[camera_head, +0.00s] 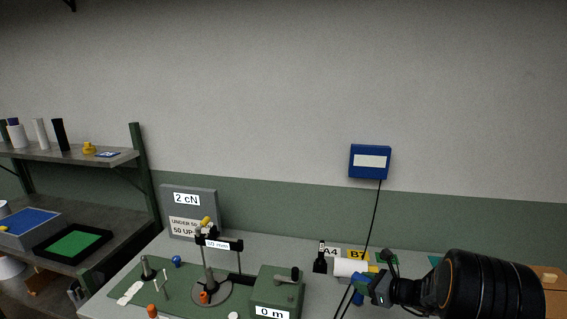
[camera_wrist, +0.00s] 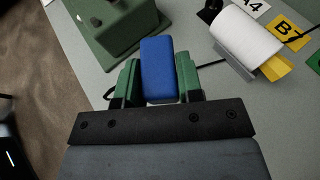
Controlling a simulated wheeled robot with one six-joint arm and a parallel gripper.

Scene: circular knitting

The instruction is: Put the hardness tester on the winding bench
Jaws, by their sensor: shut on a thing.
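My gripper (camera_wrist: 159,80) is shut on a blue block-shaped thing, which I take to be the hardness tester (camera_wrist: 158,66). Its smooth blue face sits between two green fingers in the wrist view; the rest is hidden. In the head view my gripper (camera_head: 362,284) is at the lower right, above or over the bench's right part. The winding bench (camera_head: 262,252) has a grey top and carries a green winding unit (camera_head: 277,290) marked "0 m". This green unit is at the upper left in the wrist view (camera_wrist: 112,24). I cannot tell whether the tester touches the bench.
A grey sign (camera_head: 188,212) stands at the back left. Shelves (camera_head: 100,158) stand farther left.

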